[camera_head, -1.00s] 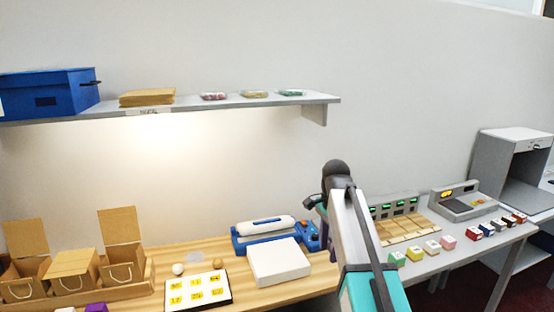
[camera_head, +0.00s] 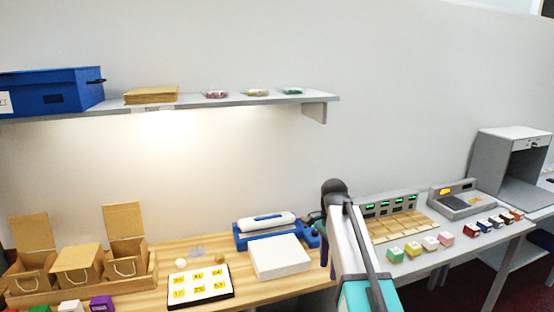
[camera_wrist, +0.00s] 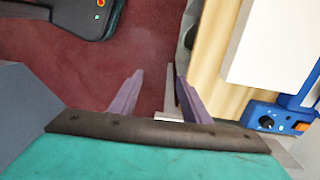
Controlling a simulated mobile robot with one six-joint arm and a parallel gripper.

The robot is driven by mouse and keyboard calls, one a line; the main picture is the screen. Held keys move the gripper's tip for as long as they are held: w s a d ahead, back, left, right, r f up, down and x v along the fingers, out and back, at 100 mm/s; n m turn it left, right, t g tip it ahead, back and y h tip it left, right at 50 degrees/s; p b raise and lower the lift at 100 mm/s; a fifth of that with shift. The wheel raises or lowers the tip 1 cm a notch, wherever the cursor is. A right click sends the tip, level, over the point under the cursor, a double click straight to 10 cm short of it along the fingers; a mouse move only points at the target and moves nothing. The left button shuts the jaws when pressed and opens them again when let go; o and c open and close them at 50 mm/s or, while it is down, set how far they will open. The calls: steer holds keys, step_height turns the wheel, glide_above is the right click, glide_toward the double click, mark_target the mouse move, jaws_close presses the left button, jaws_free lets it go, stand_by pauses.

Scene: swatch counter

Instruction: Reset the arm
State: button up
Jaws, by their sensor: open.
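My gripper shows in the wrist view (camera_wrist: 155,95), with its two purple-grey fingers spread apart and nothing between them. It hangs over the red floor beside the edge of the wooden counter. In the head view my arm rises at the lower middle in front of the counter, and the fingers there are mostly hidden behind the arm. The wooden counter (camera_head: 205,245) carries a white box (camera_head: 280,256) and a blue machine with a white roller (camera_head: 265,226), both just left of my arm.
A board with yellow labels (camera_head: 228,294) and cardboard boxes (camera_head: 124,238) stand at left. A grey counter (camera_head: 450,245) at right holds small coloured blocks (camera_head: 430,243) and a grey device (camera_head: 460,204). A shelf (camera_head: 225,102) hangs above. Open floor lies below my gripper.

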steer(key=s+f+g, duration=0.2)
steer(key=s+f, duration=0.4)
steer(key=f, duration=0.4)
steer(key=s+f+n+g, duration=0.1)
steer(key=s+f, duration=0.4)
steer(key=f, duration=0.5)
steer(key=s+f+g, duration=0.2)
steer(key=s+f, duration=0.4)
steer(key=f, duration=0.5)
steer(key=s+f+n, duration=0.6)
steer(key=s+f, duration=0.3)
steer(key=s, duration=0.3)
steer(key=s+f+n+b, duration=0.1)
steer(key=s+f+n, duration=0.6)
steer(key=s, duration=0.5)
step_height(320, 180, down, 2)
steer(key=shift+s+d+f+n, duration=0.25)
steer(key=shift+s+d+n, duration=0.05)
steer(key=shift+s+d, duration=0.1)
steer(key=shift+c, duration=0.3)
